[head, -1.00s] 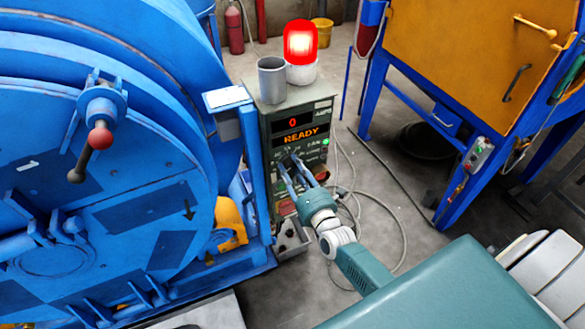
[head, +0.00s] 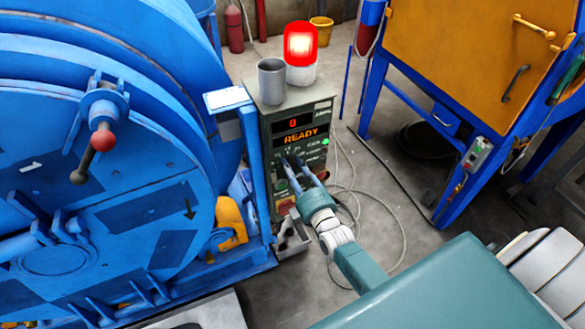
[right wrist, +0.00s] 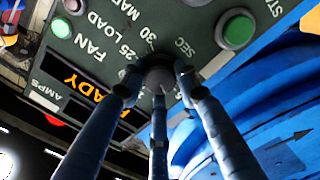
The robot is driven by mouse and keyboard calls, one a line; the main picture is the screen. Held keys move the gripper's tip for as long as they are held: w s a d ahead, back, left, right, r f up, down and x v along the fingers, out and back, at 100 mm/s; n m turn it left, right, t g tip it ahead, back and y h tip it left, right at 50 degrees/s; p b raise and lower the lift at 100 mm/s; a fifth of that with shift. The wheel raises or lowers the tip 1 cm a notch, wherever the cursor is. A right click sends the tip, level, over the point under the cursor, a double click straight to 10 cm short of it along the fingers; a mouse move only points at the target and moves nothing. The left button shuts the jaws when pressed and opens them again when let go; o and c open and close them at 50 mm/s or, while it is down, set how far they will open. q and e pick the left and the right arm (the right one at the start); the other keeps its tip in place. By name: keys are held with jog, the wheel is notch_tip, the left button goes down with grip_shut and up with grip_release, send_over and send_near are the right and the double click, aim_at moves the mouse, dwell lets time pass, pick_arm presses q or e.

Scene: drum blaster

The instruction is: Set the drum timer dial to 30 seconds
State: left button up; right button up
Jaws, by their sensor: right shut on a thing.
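The control box (head: 297,110) stands beside the blue drum machine, with a red 0 and the word READY lit on its display (head: 300,136). The timer dial (right wrist: 158,78) is a dark round knob in the right wrist view. The marks 25, 30 and SEC show around it; its pointer is hidden by the fingers. My right gripper (head: 291,158) is at the panel, and its three fingers (right wrist: 158,82) are shut around the dial. In the head view the fingers cover the dial. My left gripper is not in view.
A grey cup (head: 271,81) and a lit red beacon (head: 301,45) stand on the box. The blue drum (head: 100,190) is close on the left. A green button (right wrist: 236,31) sits near the dial. Cables (head: 352,190) lie on the floor; an orange cabinet (head: 480,60) stands right.

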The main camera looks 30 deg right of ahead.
jog(key=m, duration=0.5)
jog(key=shift+m, duration=0.4)
jog(key=m, duration=0.4)
jog(key=shift+f, duration=0.1)
jog(key=m, duration=0.5)
jog(key=shift+b, duration=0.3)
jog(key=m, duration=0.4)
jog(key=shift+f+m+b, duration=0.1)
jog(key=shift+m+b, duration=0.2)
jog(key=shift+b, duration=0.1)
jog(key=shift+a+m+b, duration=0.15)
jog(key=shift+m+b, duration=2.8)
jog(key=shift+m, duration=6.15)
jog(key=o, duration=1.2)
jog(key=shift+c, duration=0.2)
